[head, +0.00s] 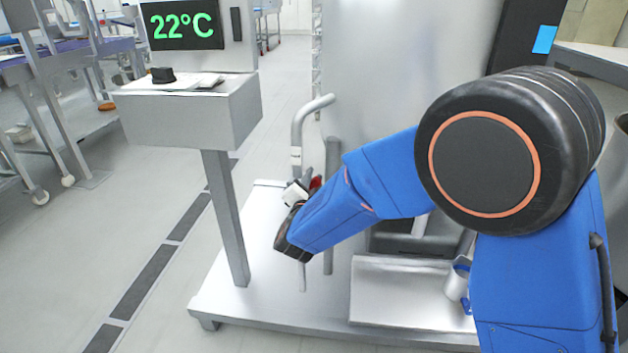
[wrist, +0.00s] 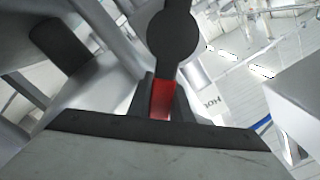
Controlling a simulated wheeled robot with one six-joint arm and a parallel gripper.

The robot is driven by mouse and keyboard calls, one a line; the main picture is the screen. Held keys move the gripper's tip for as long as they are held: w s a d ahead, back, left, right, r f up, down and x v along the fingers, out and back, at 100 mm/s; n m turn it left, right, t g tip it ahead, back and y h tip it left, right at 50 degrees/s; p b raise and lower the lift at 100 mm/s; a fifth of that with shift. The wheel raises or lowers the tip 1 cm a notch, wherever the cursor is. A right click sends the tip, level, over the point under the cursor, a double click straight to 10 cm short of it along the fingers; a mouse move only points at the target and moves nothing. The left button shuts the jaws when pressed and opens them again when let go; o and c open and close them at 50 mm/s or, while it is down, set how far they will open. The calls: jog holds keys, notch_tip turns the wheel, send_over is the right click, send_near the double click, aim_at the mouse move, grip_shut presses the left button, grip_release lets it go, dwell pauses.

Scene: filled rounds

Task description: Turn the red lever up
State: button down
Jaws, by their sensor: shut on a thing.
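The red lever (head: 316,183) shows as a small red patch beside a grey upright pipe on the steel machine in the head view, largely hidden by my gripper (head: 300,190). In the wrist view the red lever (wrist: 161,99) sits between the two dark fingers of my gripper (wrist: 162,97), which is shut on it. A dark stem joins the red part to a round dark disc (wrist: 175,36) above it in that view. The lever's tilt is hard to tell.
A steel stand with a 22°C display (head: 181,24) rises left of my arm. A curved pipe (head: 298,130) stands close to my gripper. A mug (head: 456,284) is on the metal base at lower right.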

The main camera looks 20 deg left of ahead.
jog(key=shift+f, duration=0.1)
jog(key=c, duration=1.6)
grip_release()
jog(key=shift+s, duration=0.15)
jog(key=v, duration=1.7)
jog(key=shift+s+a, duration=0.1)
